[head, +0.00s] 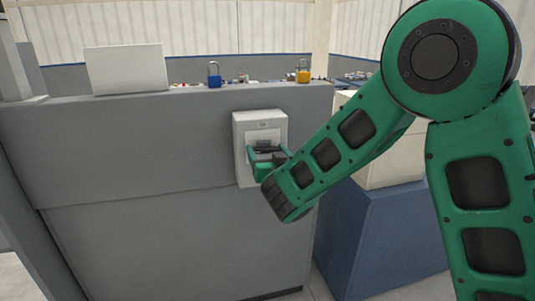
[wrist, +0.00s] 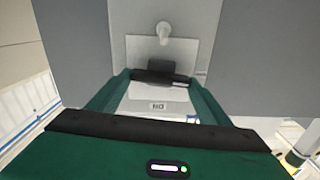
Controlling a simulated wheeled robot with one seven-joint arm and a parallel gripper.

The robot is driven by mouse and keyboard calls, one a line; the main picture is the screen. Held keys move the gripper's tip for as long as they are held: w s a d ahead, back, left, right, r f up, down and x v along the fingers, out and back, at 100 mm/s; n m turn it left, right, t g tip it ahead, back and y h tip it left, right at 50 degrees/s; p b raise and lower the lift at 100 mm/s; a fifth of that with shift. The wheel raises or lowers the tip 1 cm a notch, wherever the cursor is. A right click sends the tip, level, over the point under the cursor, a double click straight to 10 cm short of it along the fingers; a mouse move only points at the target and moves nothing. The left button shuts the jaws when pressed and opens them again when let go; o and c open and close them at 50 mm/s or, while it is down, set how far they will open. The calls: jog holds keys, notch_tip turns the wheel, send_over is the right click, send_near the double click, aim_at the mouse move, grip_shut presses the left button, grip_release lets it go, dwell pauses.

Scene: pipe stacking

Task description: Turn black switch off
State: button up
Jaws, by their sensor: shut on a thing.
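A pale switch box (head: 240,122) is mounted on the grey panel in the middle of the head view. The black switch (head: 263,144) on its front is partly hidden by my gripper (head: 267,160). The wrist picture looks turned over, with the label upside down, so I cannot tell whether the switch is on or off.
The grey panel (head: 130,215) fills the left and middle. A blue padlock (head: 214,77), a yellow padlock (head: 303,74) and a white board (head: 126,69) stand along its top. A blue block (head: 385,235) with a pale box (head: 375,165) stands behind my arm at right.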

jog(key=shift+d+f+n, duration=0.1)
jog(key=shift+f+n, duration=0.1)
jog(key=shift+n, duration=0.4)
jog(key=o, duration=1.1)
jog(key=shift+c, duration=0.2)
jog(key=shift+r, duration=0.1)
jog(key=shift+s, duration=0.15)
jog(key=v, duration=1)
jog(key=shift+s+d+r, duration=0.1)
jog(key=shift+d, duration=0.05)
